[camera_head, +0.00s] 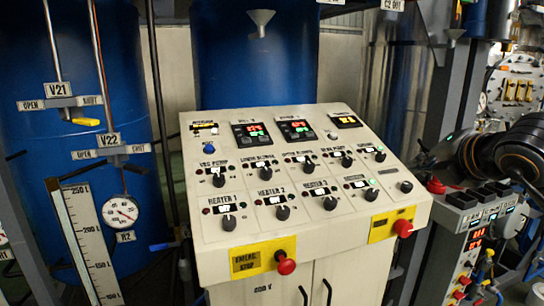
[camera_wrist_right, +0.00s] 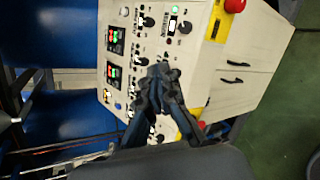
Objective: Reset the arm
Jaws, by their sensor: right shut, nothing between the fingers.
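My right gripper (camera_wrist_right: 160,75) shows in the wrist view with its dark fingers closed together and nothing between them. It is in front of the sloped control panel, apart from it as far as I can tell. In the head view my right arm (camera_head: 505,150) comes in at the right edge, beside the white control panel (camera_head: 300,240). The panel also shows turned sideways in the wrist view (camera_wrist_right: 205,60). My left gripper and arm are not in view.
The panel carries several black knobs, red displays and a red emergency stop (camera_head: 286,263). Blue tanks (camera_head: 255,60) stand behind. A gauge (camera_head: 120,212) and level scale (camera_head: 88,245) are at the left. A smaller instrument box (camera_head: 480,235) is below my right arm. Green floor (camera_wrist_right: 285,110) is clear.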

